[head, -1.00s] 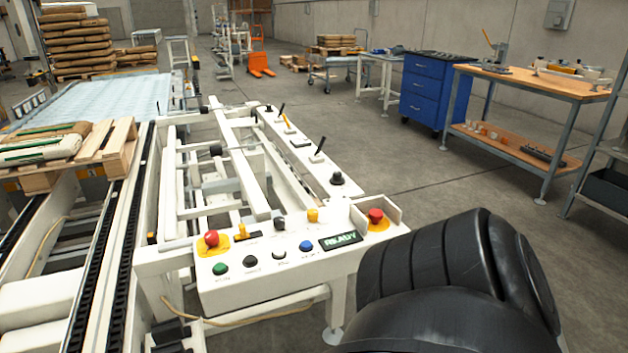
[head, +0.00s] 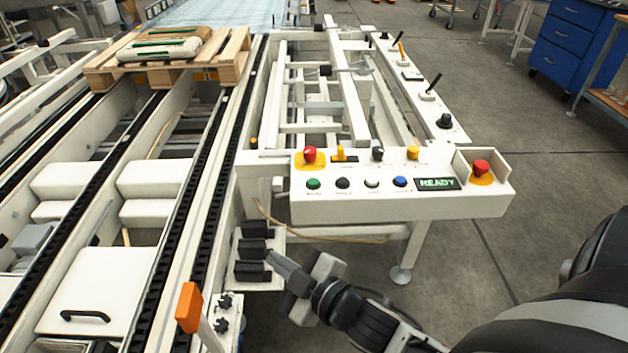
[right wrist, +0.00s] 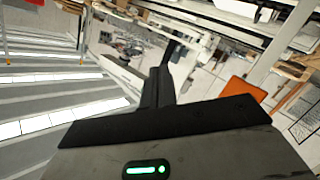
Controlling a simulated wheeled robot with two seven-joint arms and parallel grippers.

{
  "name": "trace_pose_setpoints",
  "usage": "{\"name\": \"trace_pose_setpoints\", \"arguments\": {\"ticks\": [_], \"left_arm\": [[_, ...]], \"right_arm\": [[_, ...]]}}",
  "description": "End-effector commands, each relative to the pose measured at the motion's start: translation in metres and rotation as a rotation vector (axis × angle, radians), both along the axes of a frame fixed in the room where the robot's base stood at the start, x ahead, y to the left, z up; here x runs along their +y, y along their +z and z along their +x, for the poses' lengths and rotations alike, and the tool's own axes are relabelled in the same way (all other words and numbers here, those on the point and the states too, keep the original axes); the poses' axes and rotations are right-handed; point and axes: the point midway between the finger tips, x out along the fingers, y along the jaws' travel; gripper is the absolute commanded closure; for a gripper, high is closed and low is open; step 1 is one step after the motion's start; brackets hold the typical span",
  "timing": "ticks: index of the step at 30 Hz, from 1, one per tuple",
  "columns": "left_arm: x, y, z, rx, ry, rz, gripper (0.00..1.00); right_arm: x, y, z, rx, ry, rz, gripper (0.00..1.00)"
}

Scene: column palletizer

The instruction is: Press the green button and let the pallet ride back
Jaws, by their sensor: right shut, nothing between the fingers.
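The green button (head: 313,184) is at the left end of the lower row on the white control panel (head: 450,206), and nothing covers it. The panel's display (head: 437,184) reads READY. The wooden pallet (head: 234,54) lies on the chain conveyor at the upper left, with sacks (head: 160,47) on it. My right gripper (head: 275,260) is shut and empty, below and left of the button and apart from it. Its fingers also show dark in the right wrist view (right wrist: 158,88); the button cannot be made out there. My left gripper is out of view.
Red emergency knobs (head: 309,155) and (head: 481,168) sit on the panel near other buttons. Black blocks (head: 253,250) on a white plate are close to my right fingertips. An orange-tipped post (head: 189,307) stands at the lower left. Open floor lies right of the panel.

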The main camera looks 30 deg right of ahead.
Motion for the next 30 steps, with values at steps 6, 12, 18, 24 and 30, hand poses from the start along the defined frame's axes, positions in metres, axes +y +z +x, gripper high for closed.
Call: {"name": "trace_pose_setpoints", "arguments": {"ticks": [6, 12, 18, 24, 30], "left_arm": [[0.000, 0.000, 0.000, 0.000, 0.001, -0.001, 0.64], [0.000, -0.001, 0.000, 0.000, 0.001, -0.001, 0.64], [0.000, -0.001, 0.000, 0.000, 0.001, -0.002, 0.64], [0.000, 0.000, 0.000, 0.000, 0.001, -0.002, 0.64], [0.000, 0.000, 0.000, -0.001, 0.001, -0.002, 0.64]], "right_arm": [[0.022, 0.092, 0.065, -0.777, 0.437, -1.005, 1.00], [-0.024, 0.080, 0.111, -1.086, 0.941, -2.014, 1.00], [-0.127, 0.084, 0.150, -0.894, 1.334, -2.605, 1.00], [-0.178, 0.099, 0.161, 0.663, -1.400, 2.609, 1.00], [-0.186, 0.101, 0.163, 0.620, -1.400, 2.590, 1.00]]}}
